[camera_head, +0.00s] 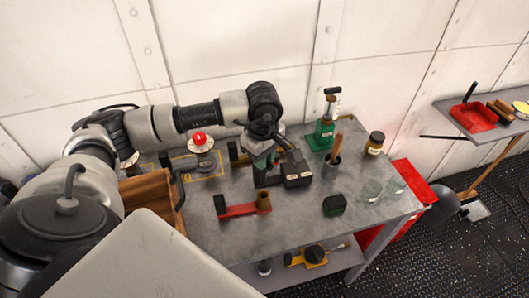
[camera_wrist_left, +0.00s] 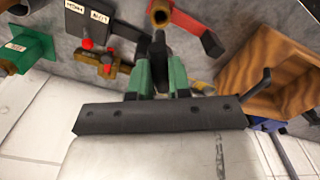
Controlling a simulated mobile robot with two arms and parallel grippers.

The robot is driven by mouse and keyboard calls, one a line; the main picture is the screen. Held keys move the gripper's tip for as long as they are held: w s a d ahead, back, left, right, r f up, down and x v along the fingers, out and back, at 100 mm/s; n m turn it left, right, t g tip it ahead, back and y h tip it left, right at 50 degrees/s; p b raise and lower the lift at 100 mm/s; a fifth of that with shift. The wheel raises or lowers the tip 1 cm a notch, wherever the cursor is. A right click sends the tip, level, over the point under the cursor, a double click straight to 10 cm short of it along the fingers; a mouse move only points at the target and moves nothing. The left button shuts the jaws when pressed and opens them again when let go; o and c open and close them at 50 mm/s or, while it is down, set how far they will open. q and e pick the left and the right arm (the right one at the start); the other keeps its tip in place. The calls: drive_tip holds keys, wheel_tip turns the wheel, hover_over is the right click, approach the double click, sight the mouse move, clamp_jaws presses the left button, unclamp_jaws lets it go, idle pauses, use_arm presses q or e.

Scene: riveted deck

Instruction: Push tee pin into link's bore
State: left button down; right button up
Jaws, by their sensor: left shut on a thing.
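The red link (camera_head: 242,210) lies on the metal table with a brass-coloured round bore (camera_head: 264,200) at its right end and a black block at its left end. My left gripper (camera_head: 262,165) is above the table, just behind the bore. In the left wrist view, its green fingers (camera_wrist_left: 160,72) are shut on a dark thing (camera_wrist_left: 158,42), probably the tee pin, mostly hidden between them. The bore (camera_wrist_left: 160,12) and link (camera_wrist_left: 196,28) show beyond the fingertips. The held thing appears apart from the bore, but I cannot tell its height. My right gripper is out of view.
A black labelled box (camera_head: 297,172) stands close right of the gripper. A wooden crate (camera_head: 150,196) is at left, beside a red-topped device (camera_head: 201,141). A green stand (camera_head: 322,134), jar (camera_head: 375,143) and glasses (camera_head: 371,189) are at right.

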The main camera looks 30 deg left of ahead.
sight(263, 182)
use_arm(q)
drive_tip(key=shift+f+b, duration=1.3)
drive_tip(key=shift+f, duration=1.25)
drive_tip(key=shift+b, duration=0.3)
drive_tip(key=shift+f+b, duration=3.2)
drive_tip(key=shift+b, duration=0.05)
drive_tip(key=c, duration=1)
unclamp_jaws()
wheel_tip(263, 182, up, 11)
drive_tip(key=shift+f+b, duration=0.1)
drive_tip(key=shift+b, duration=0.85)
drive_tip(key=shift+s, duration=0.15)
